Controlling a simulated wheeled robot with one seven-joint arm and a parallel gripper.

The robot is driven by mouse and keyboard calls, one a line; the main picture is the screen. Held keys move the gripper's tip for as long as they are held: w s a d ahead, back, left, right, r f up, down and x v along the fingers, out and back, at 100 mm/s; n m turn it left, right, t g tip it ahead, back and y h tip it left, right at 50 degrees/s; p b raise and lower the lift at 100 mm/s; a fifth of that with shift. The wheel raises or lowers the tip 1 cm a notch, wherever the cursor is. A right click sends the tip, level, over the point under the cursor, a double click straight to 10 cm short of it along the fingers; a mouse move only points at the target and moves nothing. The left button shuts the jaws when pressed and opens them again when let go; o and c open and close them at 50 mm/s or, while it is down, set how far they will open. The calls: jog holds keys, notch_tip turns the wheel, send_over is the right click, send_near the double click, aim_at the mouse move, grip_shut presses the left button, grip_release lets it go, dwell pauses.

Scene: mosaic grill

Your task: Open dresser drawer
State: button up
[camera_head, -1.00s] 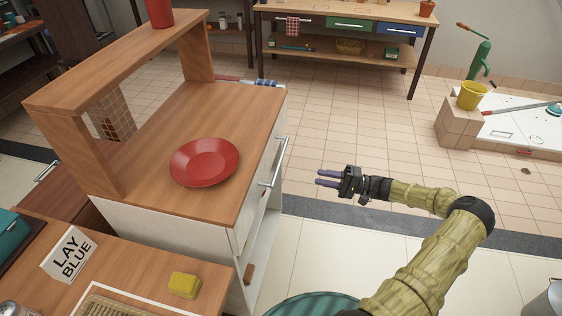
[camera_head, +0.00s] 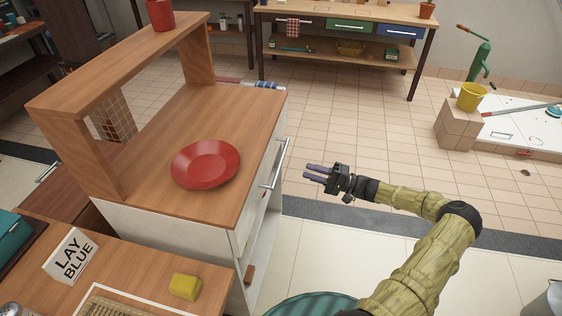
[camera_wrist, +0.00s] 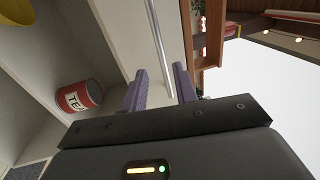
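The dresser (camera_head: 160,217) has a wooden top, white sides and a drawer front facing right. A metal bar handle (camera_head: 275,164) runs along that front. My gripper (camera_head: 313,172) is open and empty, a little right of the handle, with its fingers pointing at the dresser. In the wrist view the handle (camera_wrist: 158,45) shows as a thin bar ahead of the two purple fingers (camera_wrist: 160,88), in line with the gap between them. It appears apart from both fingers. The drawer looks shut.
A red plate (camera_head: 205,163) lies on the dresser top. A red tin (camera_wrist: 79,97) stands on an open shelf of the dresser below the drawer. A counter with a yellow sponge (camera_head: 185,286) is at the front left.

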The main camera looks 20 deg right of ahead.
aim_at(281, 161)
jog(key=p+x, duration=0.1)
jog(key=x, duration=1)
jog(key=shift+c, duration=0.4)
grip_shut()
